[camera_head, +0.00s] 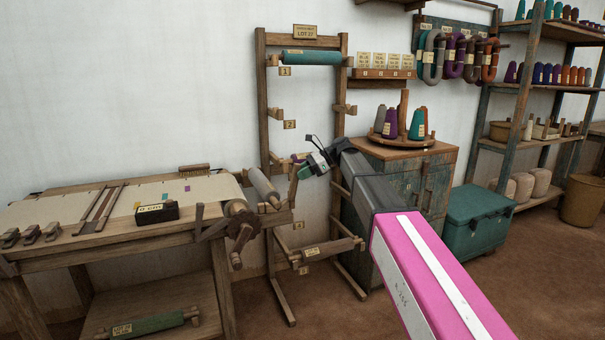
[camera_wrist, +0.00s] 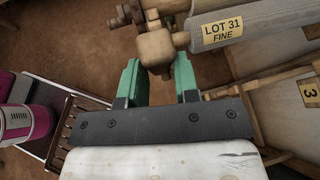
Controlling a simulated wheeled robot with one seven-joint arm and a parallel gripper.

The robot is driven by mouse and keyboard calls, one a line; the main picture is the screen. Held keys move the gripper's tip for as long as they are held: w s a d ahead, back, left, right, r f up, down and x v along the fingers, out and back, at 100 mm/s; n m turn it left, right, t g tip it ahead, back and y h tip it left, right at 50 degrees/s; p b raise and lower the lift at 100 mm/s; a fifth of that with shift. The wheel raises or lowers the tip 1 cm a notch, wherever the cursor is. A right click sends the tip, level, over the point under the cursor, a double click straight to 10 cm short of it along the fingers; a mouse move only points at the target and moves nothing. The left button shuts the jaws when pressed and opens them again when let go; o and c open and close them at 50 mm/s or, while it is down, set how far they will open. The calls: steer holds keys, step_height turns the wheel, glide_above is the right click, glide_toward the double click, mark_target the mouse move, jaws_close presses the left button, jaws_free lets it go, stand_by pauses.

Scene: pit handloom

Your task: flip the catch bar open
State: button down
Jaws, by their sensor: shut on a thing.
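My gripper (camera_wrist: 158,62) has green fingers on both sides of a rounded wooden knob (camera_wrist: 156,46) and is shut on it. The knob is at the end of a grey roll (camera_wrist: 266,19) labelled LOT 31 FINE. In the head view my gripper (camera_head: 304,168) is in front of the wooden rack, right of the loom. A toothed wooden wheel (camera_head: 240,232) and a short wooden bar (camera_head: 211,225) show on the loom's right end. I cannot tell for certain which part is the catch bar.
The loom table (camera_head: 70,245) stands at the left and the wooden rack (camera_head: 263,95) in the middle. A cabinet (camera_head: 430,195) with cones on top and a teal chest (camera_head: 478,222) stand at the right. Brown floor (camera_head: 330,310) is open in front.

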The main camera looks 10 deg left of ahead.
steer(key=shift+a+f, duration=0.1)
steer(key=shift+f, duration=0.05)
steer(key=c, duration=0.9)
jaws_free()
steer(key=v, duration=1)
steer(key=shift+d+r, duration=0.25)
steer(key=shift+d, duration=0.05)
steer(key=shift+w, duration=0.1)
